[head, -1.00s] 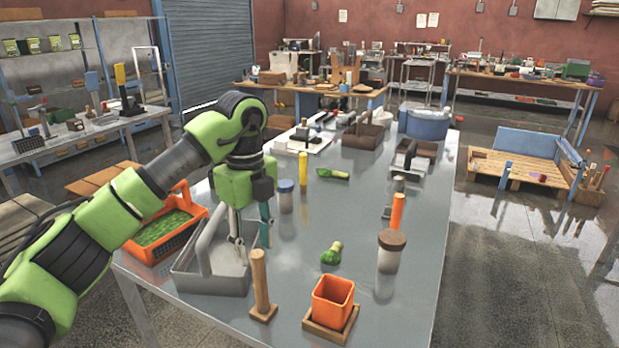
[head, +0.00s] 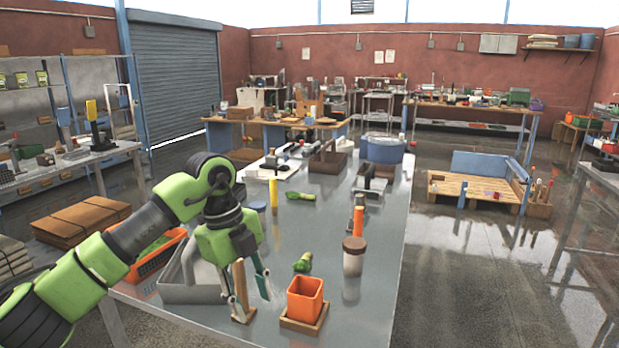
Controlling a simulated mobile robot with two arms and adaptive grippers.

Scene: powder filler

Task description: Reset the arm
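My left gripper (head: 249,296) hangs over the near left part of the steel table (head: 350,320). Its two fingers point down and are spread apart. An upright wooden post (head: 241,287) on a square base shows between and beside the fingers; I cannot tell whether they touch it. No held object is visible. My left arm, green and black, comes in from the left and bends down at the wrist. A grey tray (head: 185,291) and an orange basket (head: 150,264) are partly hidden behind the arm. My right gripper is out of view.
An orange square pot (head: 305,297) on a wooden base stands right of the gripper. A brown-lidded jar (head: 353,256), an orange cylinder (head: 358,221), green-handled brushes (head: 303,263) and a yellow cylinder (head: 273,192) stand or lie farther back. The table's right front is bare.

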